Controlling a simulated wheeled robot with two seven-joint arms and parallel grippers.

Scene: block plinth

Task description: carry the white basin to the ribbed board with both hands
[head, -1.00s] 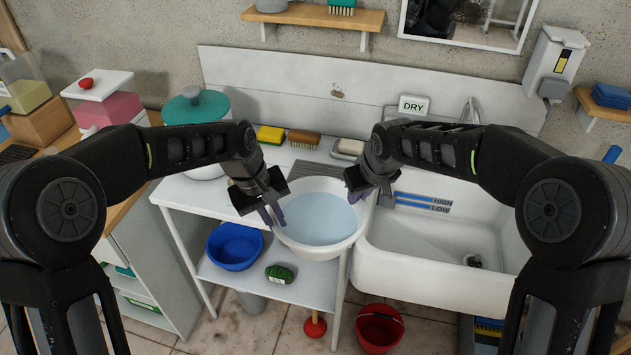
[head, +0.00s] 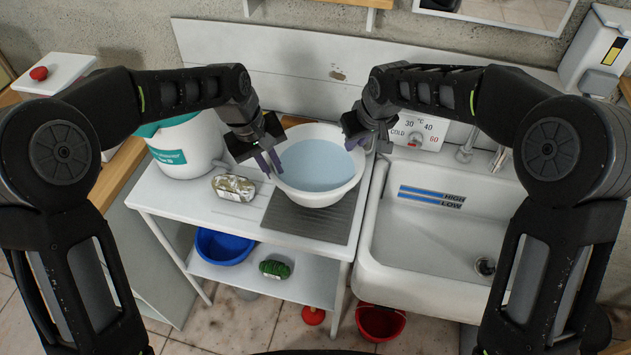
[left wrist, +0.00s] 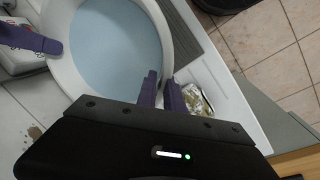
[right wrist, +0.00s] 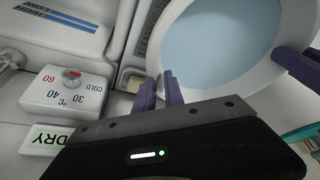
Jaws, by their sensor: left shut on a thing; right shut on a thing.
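The white basin (head: 299,196) holds pale blue water and looks level in the head view. It is over the back part of the dark ribbed board (head: 312,226), whose front part shows bare. I cannot tell whether it touches the board. My left gripper (head: 270,162) is shut on the basin's left rim, and my right gripper (head: 362,143) is shut on its right rim. The wrist views show the purple fingers of the left gripper (left wrist: 161,92) and the right gripper (right wrist: 159,91) at the rim.
A wrapped packet (head: 233,187) lies left of the board, near a white teal-labelled tub (head: 182,150). The sink (head: 430,225) is close on the right. A dial box (head: 417,133) stands behind it. A blue bowl (head: 222,247) and a green brush (head: 275,269) are on the lower shelf.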

